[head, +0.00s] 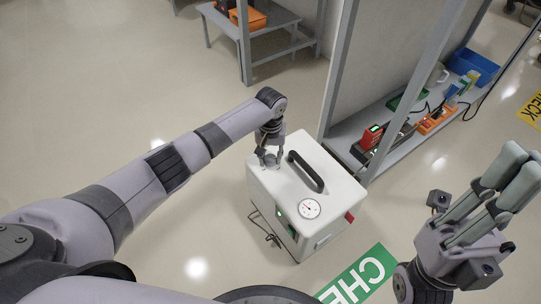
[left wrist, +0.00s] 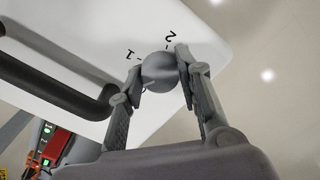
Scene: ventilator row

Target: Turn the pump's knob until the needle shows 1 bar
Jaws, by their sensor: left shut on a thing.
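The pump (head: 327,222) is a white box on the floor with a black carry handle (head: 306,171) on top. Its round white gauge (head: 309,208) faces up near the front edge; the needle's reading is too small to make out. The grey round knob (left wrist: 160,70) is at the back left of the top, with printed marks 1 and 2 beside it. My left gripper (head: 268,160) is shut on the knob, one finger on each side, as the left wrist view (left wrist: 158,72) shows. My right gripper (head: 520,165) hangs empty at the right, away from the pump.
A green floor sign (head: 362,275) lies in front. Floor at left is clear.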

